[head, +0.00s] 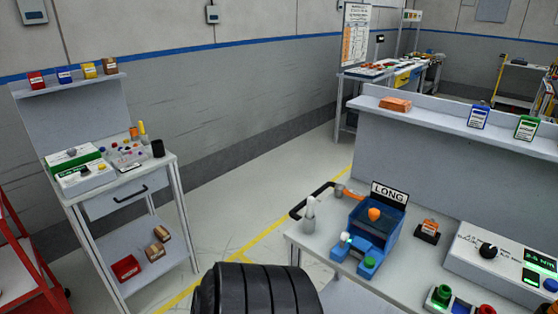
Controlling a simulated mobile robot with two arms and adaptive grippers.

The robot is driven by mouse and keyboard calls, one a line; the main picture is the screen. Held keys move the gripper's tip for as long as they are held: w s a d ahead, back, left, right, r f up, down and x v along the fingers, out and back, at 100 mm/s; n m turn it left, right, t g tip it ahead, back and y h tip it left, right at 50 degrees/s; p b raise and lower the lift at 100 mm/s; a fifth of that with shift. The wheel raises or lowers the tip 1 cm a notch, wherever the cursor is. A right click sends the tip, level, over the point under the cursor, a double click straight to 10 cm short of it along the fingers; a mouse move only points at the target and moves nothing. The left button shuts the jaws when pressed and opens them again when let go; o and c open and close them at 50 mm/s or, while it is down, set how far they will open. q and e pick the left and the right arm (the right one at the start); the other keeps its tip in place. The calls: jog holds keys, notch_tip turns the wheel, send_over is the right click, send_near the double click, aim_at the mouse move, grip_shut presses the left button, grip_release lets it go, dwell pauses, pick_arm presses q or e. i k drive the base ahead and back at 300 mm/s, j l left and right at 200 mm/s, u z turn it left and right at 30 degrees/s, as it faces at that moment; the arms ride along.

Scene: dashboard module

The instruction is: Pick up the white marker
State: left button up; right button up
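I cannot clearly pick out a white marker. A small white upright thing (310,211) stands at the left end of the right bench (318,243), too small to identify. A small white-topped piece (345,237) sits on the blue fixture (389,224) beside the LONG sign (389,194); I cannot tell what it is. On the left cart (172,165), small coloured items stand around a pale tray (128,158), including a yellow upright one (142,131). Neither of my grippers is in view.
A black cup (158,148) and a white-and-green box (72,160) are on the left cart. A control box with a black knob (488,251) is on the right bench. A black ribbed shape (256,290) blocks the bottom centre. Open floor (232,215) lies between cart and bench.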

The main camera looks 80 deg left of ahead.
aim_at(310, 200)
jog(key=u, duration=2.25)
jog(key=k+j, duration=0.05)
